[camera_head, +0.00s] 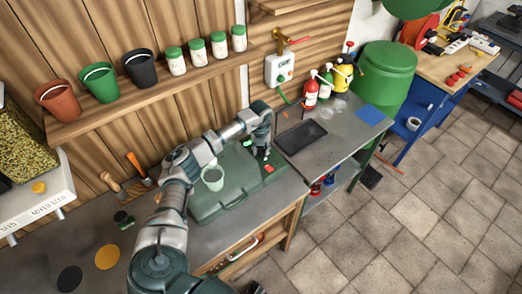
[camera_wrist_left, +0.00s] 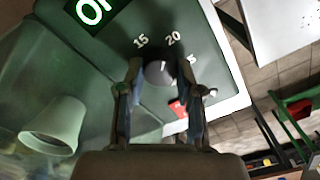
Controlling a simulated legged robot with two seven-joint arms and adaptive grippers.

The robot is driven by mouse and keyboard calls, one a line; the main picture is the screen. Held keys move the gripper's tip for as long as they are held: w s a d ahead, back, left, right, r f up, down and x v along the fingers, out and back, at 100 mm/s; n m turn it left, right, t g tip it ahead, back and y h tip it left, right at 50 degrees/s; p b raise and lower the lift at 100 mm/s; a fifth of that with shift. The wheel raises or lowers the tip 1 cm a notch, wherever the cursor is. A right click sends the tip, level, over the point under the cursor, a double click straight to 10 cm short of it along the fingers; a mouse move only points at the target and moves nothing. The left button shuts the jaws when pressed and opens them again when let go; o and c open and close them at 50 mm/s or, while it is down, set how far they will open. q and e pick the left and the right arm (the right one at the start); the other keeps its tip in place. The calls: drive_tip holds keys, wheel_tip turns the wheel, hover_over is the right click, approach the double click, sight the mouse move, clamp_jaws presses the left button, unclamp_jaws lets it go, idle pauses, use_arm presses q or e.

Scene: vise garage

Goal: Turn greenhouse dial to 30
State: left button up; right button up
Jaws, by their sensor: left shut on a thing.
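The dial (camera_wrist_left: 159,73) is a dark grey round knob on a dark green panel in the left wrist view. The numbers 15 and 20 show above it; another number to its right is partly hidden by a finger. A small light mark on the knob points roughly toward 20. My left gripper (camera_wrist_left: 158,82) is shut on the dial, one finger on each side. In the head view my left gripper (camera_head: 262,152) is over the right part of the green case (camera_head: 225,206) and hides the dial. My right gripper is not in view.
A pale green cup (camera_head: 213,179) stands on the case, left of my gripper. A red piece (camera_head: 268,168) sits close by the fingers. A shelf with pots (camera_head: 99,83) runs behind. A metal table (camera_head: 325,150) with a dark tray (camera_head: 301,137) stands to the right.

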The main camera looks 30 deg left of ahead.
use_arm(q)
drive_tip(key=m, duration=0.3)
drive_tip(key=shift+m, duration=0.4)
drive_tip(key=m+b, duration=0.1)
drive_tip(key=m, duration=0.3)
drive_tip(key=shift+f+m, duration=0.1)
drive_tip(key=shift+m, duration=0.2)
drive_tip(key=m+b, duration=0.1)
drive_tip(key=m, duration=0.2)
drive_tip(key=shift+m, duration=0.7)
drive_tip(key=m, duration=0.2)
drive_tip(key=shift+m+b, duration=0.3)
drive_tip(key=shift+m, duration=0.1)
drive_tip(key=m, duration=0.3)
drive_tip(key=shift+f+m+b, duration=0.1)
drive_tip(key=shift+m+b, duration=0.2)
drive_tip(key=shift+b, duration=0.1)
drive_tip(key=shift+m, duration=0.9)
drive_tip(key=m+b, duration=0.1)
drive_tip(key=m, duration=0.2)
drive_tip(key=shift+m, duration=0.3)
drive_tip(key=shift+m+b, duration=0.4)
drive_tip(key=shift+m, duration=1.4)
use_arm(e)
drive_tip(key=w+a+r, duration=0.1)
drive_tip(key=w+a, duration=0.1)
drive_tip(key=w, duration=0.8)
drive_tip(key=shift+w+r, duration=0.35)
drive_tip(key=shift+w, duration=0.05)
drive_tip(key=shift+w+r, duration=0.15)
